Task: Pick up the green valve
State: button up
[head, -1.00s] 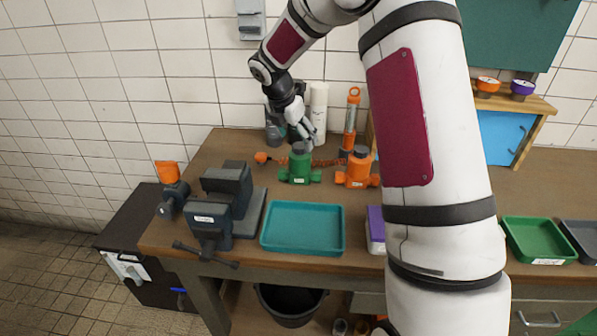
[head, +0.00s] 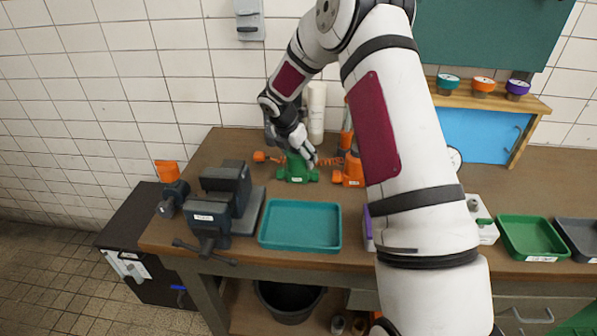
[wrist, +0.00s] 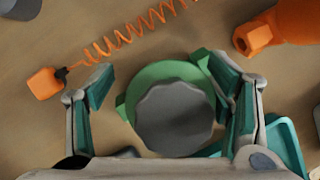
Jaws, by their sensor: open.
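The green valve (head: 297,168) stands upright on the workbench behind the teal tray. In the wrist view its green body (wrist: 170,72) shows around a round grey cap (wrist: 174,118) seen from above. My gripper (head: 303,157) is over the valve from above. In the wrist view my gripper (wrist: 168,95) is open, with one finger to the left of the valve and one to the right. The right finger looks very close to the green body; I cannot tell if it touches. The left finger has a gap. The head view partly hides the valve's top behind my gripper.
An orange valve (head: 350,170) stands close on the right, and it also shows in the wrist view (wrist: 285,25). An orange coiled cord (wrist: 125,35) lies behind the green valve. The teal tray (head: 300,246) and a vise (head: 215,210) are in front.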

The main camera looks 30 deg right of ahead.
grip_shut()
jog(key=shift+r, duration=0.1)
